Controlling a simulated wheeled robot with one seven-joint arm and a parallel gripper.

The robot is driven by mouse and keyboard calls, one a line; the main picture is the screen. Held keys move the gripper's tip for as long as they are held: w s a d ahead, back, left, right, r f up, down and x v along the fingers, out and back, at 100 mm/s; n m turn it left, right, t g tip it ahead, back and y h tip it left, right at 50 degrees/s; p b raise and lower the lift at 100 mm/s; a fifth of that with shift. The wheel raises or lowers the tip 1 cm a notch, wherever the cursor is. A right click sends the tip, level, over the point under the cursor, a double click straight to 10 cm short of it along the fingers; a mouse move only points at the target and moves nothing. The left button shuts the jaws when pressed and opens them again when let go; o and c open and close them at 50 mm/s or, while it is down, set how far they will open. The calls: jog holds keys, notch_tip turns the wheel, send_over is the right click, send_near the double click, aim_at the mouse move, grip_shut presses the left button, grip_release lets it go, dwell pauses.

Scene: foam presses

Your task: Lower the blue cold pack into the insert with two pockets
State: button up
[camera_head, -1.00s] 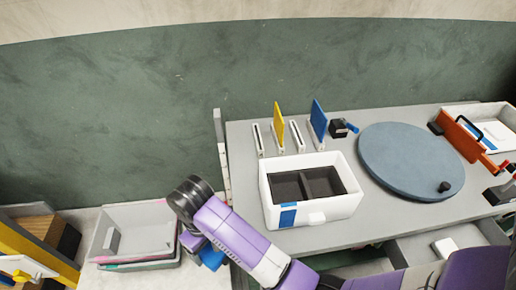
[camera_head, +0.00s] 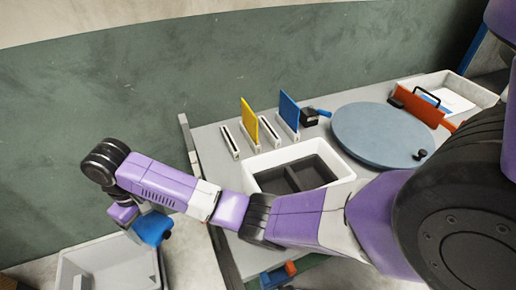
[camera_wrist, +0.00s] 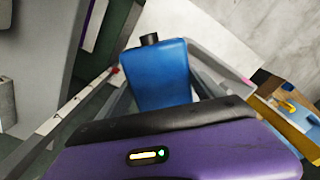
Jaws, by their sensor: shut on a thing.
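The blue cold pack (camera_head: 152,229) hangs at my gripper (camera_head: 138,219), left of the table and above the grey bin. In the wrist view the pack (camera_wrist: 157,75) shows a broad blue face and a black cap, beyond the purple gripper body. My gripper is shut on the pack; its fingertips are mostly hidden. The dark insert with two pockets (camera_head: 291,179) sits inside a white box (camera_head: 343,158) on the table. Both pockets look empty. My arm crosses in front of the box and hides its front side. The pack is well apart from the insert.
Behind the box stand a yellow panel (camera_head: 249,120) and a blue panel (camera_head: 289,111) in white slotted holders. A round blue-grey turntable (camera_head: 380,135) lies to the right. The grey bin (camera_head: 105,268) is below my gripper. A white tray (camera_head: 445,95) is at the far right.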

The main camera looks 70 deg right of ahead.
jog(key=w+d+r, duration=0.1)
jog(key=d+r, duration=0.1)
jog(key=w+d+r, duration=0.1)
jog(key=d+r, duration=0.3)
jog(key=d, duration=0.1)
jog(key=shift+w, duration=0.4)
jog(key=s+d+r+n+p, duration=0.15)
jog(key=s+d+r, duration=0.25)
jog(key=d, duration=0.4)
jog(key=s+d+r+n, duration=0.2)
jog(key=s+d+r, duration=0.25)
jog(key=d, duration=0.35)
jog(key=s+d+r+n+p, duration=0.1)
jog(key=s+d+r+n, duration=0.15)
jog(key=d+r, duration=0.35)
jog(key=s+d+f+n, duration=0.1)
jog(key=s+d+n, duration=0.1)
jog(key=s+n, duration=0.35)
jog(key=s+d+f+n, duration=0.1)
jog(key=s+d+n, duration=0.2)
jog(key=s, duration=0.6)
jog(key=shift+s+a+f+n+p, duration=0.1)
jog(key=shift+s+a+f+n, duration=0.65)
jog(key=shift+s+a+n, duration=0.85)
jog(key=shift+s+a+f+n+p, duration=0.1)
jog(key=shift+s+a+f+n, duration=0.75)
jog(key=shift+a+n, duration=1.4)
jog(key=shift+s+a+f+n+p, duration=0.1)
jog(key=shift+s+a+f+n, duration=0.85)
jog(key=shift+n, duration=1.65)
